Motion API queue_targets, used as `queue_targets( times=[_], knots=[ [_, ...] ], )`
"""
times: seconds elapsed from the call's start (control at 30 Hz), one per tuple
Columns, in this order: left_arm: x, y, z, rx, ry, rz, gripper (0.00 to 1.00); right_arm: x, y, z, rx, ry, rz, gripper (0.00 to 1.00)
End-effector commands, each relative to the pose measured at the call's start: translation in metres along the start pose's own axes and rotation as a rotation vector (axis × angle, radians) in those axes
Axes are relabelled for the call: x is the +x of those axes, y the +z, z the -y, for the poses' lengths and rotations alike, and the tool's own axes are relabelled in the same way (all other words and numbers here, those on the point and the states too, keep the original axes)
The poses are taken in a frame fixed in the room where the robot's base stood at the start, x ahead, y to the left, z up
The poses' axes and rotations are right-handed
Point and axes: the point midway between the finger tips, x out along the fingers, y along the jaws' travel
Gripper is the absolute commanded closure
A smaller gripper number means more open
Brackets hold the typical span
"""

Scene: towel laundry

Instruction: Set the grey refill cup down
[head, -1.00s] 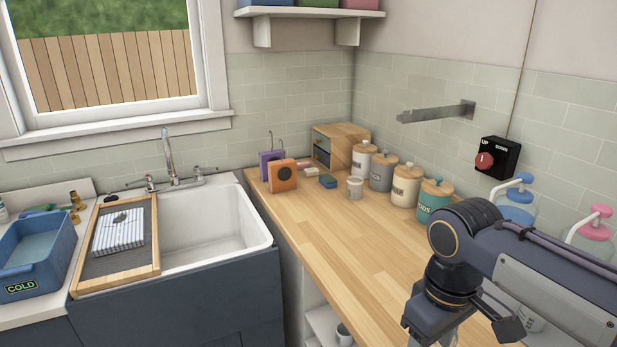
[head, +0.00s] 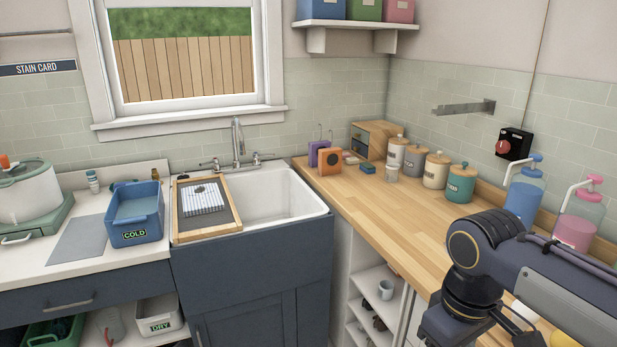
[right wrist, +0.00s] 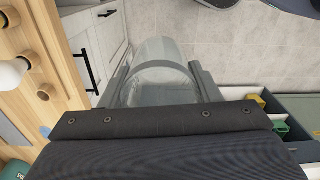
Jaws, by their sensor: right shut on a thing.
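The grey refill cup (right wrist: 160,62) shows in the right wrist view as a grey, partly see-through cup between my fingers. My right gripper (right wrist: 160,84) is shut on it. The cup is held over the grey floor, beside the cabinet fronts and apart from any surface I can see. The palm hides its near part. In the head view my right arm comes in at the lower right over the wooden counter (head: 400,215), but its gripper and the cup are out of that picture. My left gripper is in neither view.
Canisters, including a teal one (head: 461,184), and jugs with blue (head: 523,200) and pink (head: 577,225) contents stand along the wall. The counter's middle is clear. A white sink (head: 265,205), a blue COLD tub (head: 135,215) and a pot (head: 28,190) are leftward.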

Motion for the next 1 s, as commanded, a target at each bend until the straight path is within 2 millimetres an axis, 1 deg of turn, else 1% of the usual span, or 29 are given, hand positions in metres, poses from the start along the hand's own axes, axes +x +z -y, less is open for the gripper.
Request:
queue_targets(
  times=[0.27,0.37,0.47,0.57,0.67,0.7,0.77,0.8,0.9,1.0],
  knots=[
    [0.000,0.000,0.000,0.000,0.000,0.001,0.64,0.033,-0.024,-0.013,0.077,-0.005,0.002,0.65],
    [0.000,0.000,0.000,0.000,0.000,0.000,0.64,0.050,-0.035,-0.018,0.113,-0.007,0.002,0.65],
    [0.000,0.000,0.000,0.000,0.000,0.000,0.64,0.071,-0.047,-0.024,0.156,-0.007,0.003,0.65],
    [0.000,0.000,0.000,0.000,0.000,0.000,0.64,0.096,-0.059,-0.030,0.206,-0.007,0.003,0.65],
    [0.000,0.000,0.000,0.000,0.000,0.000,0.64,0.130,-0.072,-0.037,0.264,-0.007,0.007,0.65],
    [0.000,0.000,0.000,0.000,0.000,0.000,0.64,0.146,-0.077,-0.039,0.291,-0.006,0.008,0.65],
    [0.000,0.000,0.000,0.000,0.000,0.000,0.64,0.171,-0.084,-0.042,0.331,-0.004,0.009,0.65],
    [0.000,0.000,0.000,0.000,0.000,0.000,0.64,0.189,-0.088,-0.043,0.358,-0.004,0.011,0.65],
    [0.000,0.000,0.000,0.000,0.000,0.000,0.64,0.225,-0.095,-0.046,0.413,-0.001,0.008,0.65],
    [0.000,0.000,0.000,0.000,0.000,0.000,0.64,0.248,-0.097,-0.047,0.449,0.000,0.005,0.65]
  ],
)
